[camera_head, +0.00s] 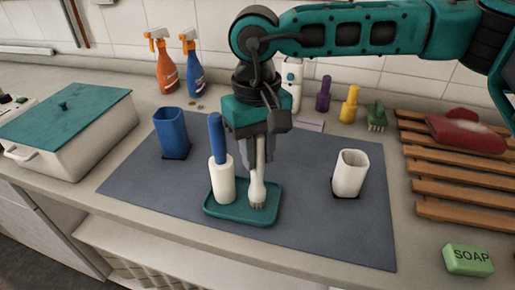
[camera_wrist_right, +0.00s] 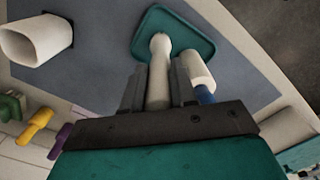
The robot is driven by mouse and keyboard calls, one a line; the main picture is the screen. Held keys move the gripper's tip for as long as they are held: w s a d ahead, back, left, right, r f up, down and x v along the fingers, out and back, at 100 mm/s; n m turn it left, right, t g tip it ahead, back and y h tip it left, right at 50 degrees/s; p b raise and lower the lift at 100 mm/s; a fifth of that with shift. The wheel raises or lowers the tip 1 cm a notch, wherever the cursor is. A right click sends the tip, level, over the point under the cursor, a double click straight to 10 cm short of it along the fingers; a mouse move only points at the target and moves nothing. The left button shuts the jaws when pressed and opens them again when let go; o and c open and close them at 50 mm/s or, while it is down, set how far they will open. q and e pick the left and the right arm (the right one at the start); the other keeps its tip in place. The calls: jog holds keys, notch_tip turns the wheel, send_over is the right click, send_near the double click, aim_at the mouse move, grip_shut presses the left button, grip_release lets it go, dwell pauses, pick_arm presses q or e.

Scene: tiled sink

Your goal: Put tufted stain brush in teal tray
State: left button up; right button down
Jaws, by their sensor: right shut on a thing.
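The teal tray (camera_head: 238,217) lies on the dark mat near the counter's front; it also shows in the wrist view (camera_wrist_right: 150,24). My right gripper (camera_head: 257,160) points down over the tray, shut on the white-handled tufted stain brush (camera_head: 257,193). The brush is upright, with its bristles low at the tray's floor; whether they touch it I cannot tell. In the wrist view the brush (camera_wrist_right: 159,70) stands between the fingers (camera_wrist_right: 158,88). A white roller with a blue handle (camera_head: 221,180) stands in the tray just left of the brush. My left gripper is not in view.
A blue cup (camera_head: 171,135) stands at the mat's back left, and a white cup (camera_head: 349,173) at its right. Spray bottles (camera_head: 165,65) stand behind. A wooden rack (camera_head: 455,180), green soap (camera_head: 468,260) and a lidded box (camera_head: 75,135) flank the mat.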

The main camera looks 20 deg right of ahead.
jog(key=shift+f, duration=0.1)
jog(key=shift+f+b, duration=0.15)
jog(key=shift+b, duration=0.15)
jog(key=c, duration=0.9)
grip_release()
jog(key=shift+r+p, duration=0.3)
jog(key=shift+p, duration=0.05)
notch_tip(320, 180, up, 12)
jog(key=shift+w, duration=0.15)
jog(key=shift+a, duration=0.1)
